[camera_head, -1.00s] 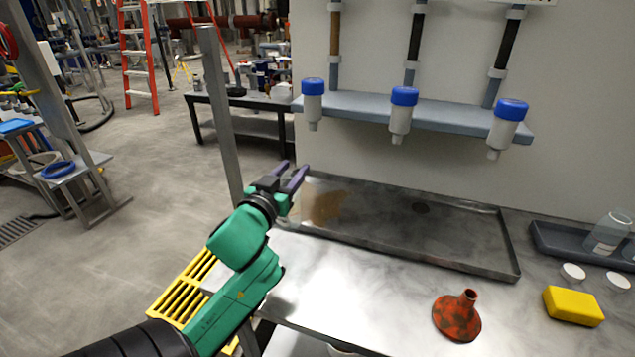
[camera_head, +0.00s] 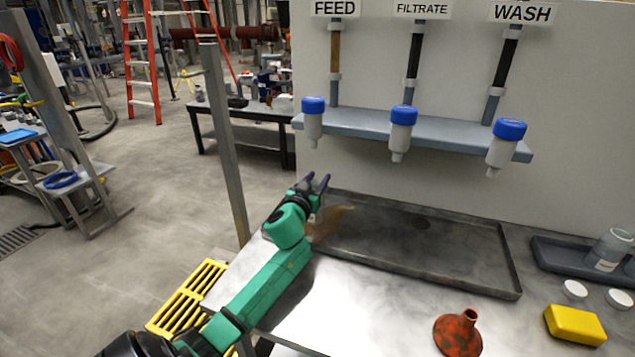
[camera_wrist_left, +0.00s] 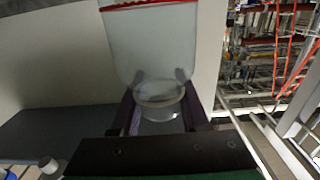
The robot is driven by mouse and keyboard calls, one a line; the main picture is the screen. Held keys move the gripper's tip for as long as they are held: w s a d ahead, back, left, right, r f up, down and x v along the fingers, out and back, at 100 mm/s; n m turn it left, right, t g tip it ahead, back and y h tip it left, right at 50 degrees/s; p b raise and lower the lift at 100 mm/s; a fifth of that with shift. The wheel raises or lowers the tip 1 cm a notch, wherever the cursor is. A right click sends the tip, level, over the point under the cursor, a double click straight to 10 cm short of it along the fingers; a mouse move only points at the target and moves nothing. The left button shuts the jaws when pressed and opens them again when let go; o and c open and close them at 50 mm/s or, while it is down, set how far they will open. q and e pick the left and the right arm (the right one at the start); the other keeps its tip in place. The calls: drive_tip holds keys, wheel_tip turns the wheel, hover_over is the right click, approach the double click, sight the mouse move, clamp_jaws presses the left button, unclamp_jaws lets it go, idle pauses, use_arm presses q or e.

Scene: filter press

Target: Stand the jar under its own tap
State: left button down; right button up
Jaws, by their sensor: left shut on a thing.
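My left gripper (camera_head: 314,183) is above the left end of the metal drip tray, in front of and below the FEED tap (camera_head: 312,122). In the left wrist view, its fingers (camera_wrist_left: 158,100) are shut around the narrow neck of a clear jar (camera_wrist_left: 155,50) with a red-edged label. In the head view the held jar cannot be made out. The FILTRATE tap (camera_head: 402,130) and WASH tap (camera_head: 506,145) hang to the right from the same shelf, all with blue tops. The label's words cannot be read. My right gripper is out of view.
The drip tray (camera_head: 450,278) has a raised rim and a brown stain at its left. To the right are a dark tray (camera_head: 560,256) with a clear bottle (camera_head: 608,246), white lids (camera_head: 574,290), a yellow sponge (camera_head: 575,324) and a rusty funnel (camera_head: 457,335).

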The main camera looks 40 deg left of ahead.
use_arm(q)
drive_tip(key=shift+w+a+f, duration=0.1)
drive_tip(key=shift+w, duration=0.1)
drive_tip(key=shift+f, duration=0.2)
drive_tip(key=shift+c, duration=2)
unclamp_jaws()
drive_tip(key=shift+r, duration=0.15)
drive_tip(key=shift+r, duration=0.1)
drive_tip(key=v, duration=1.2)
drive_tip(key=shift+b, duration=0.3)
